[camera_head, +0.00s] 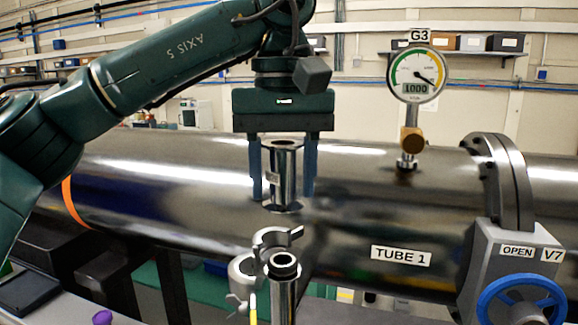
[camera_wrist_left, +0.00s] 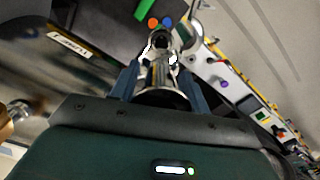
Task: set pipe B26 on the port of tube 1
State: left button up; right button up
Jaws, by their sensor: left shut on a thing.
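My left gripper (camera_head: 283,190) points down with its two blue fingers on either side of a short shiny flanged pipe (camera_head: 286,172), and is shut on it. The pipe is upright; its small label is too small to read. In the left wrist view the pipe (camera_wrist_left: 161,77) sits between the fingers (camera_wrist_left: 160,90). Below it in the head view stands a vertical metal port (camera_head: 284,290) with a dark ring on top. A visible gap separates pipe and port. The big dark cylinder behind is labelled TUBE 1 (camera_head: 401,256). My right gripper is not seen.
An open metal clamp (camera_head: 243,272) is beside the port's top. Gauge G3 (camera_head: 415,76) reads 1000 and rises from the tube. A grey valve body marked OPEN V7 with a blue handwheel (camera_head: 522,300) stands at right. A purple knob (camera_head: 102,317) is at lower left.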

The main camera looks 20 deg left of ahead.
aim_at(282, 203)
pick_arm(q)
jog(key=shift+s+f, duration=0.3)
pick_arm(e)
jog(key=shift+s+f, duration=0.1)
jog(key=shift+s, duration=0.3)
pick_arm(q)
jog(key=shift+s+f, duration=0.1)
jog(key=shift+f, duration=2.75)
jog(key=shift+f+b, duration=0.35)
jog(key=shift+f, duration=0.2)
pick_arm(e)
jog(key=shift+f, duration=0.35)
pick_arm(q)
jog(key=o, duration=1.1)
jog(key=shift+o, duration=0.2)
